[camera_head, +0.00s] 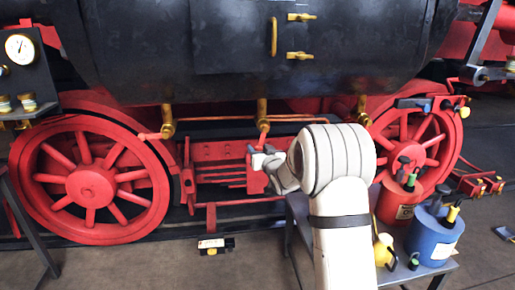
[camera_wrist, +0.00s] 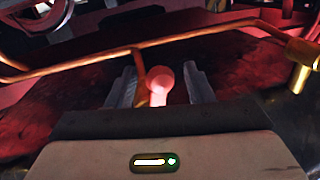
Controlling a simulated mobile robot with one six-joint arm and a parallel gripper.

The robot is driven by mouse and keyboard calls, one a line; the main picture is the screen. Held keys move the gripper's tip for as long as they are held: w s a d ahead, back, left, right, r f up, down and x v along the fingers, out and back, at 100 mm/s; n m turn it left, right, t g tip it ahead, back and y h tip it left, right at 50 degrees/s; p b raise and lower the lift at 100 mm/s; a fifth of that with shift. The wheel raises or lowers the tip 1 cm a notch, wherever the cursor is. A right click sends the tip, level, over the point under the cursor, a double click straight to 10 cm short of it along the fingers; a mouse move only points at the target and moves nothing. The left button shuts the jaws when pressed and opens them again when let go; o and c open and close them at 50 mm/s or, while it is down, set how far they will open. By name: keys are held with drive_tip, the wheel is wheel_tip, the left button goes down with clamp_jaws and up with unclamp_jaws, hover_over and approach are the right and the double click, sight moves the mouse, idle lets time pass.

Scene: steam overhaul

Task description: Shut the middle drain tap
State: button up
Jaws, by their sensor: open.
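The middle drain tap (camera_head: 262,112) is a brass fitting hanging under the black boiler, with a red handle (camera_head: 263,127) pointing down from it. My gripper (camera_head: 252,152) is just below that handle in the head view. In the wrist view my gripper (camera_wrist: 160,88) is open, with a finger on each side of a red, round-ended knob (camera_wrist: 159,78). Gaps show between the knob and both fingers. The handle's lower end is hard to make out in the head view.
A left brass tap (camera_head: 168,122) with a sideways red handle (camera_head: 150,136) and a right tap (camera_head: 362,110) flank it. Red wheels (camera_head: 90,185) and a side table with a blue can (camera_head: 430,238) stand near.

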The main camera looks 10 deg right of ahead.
drive_tip(key=shift+w+a, duration=0.1)
drive_tip(key=shift+w, duration=0.35)
drive_tip(key=shift+c, duration=0.4)
clamp_jaws()
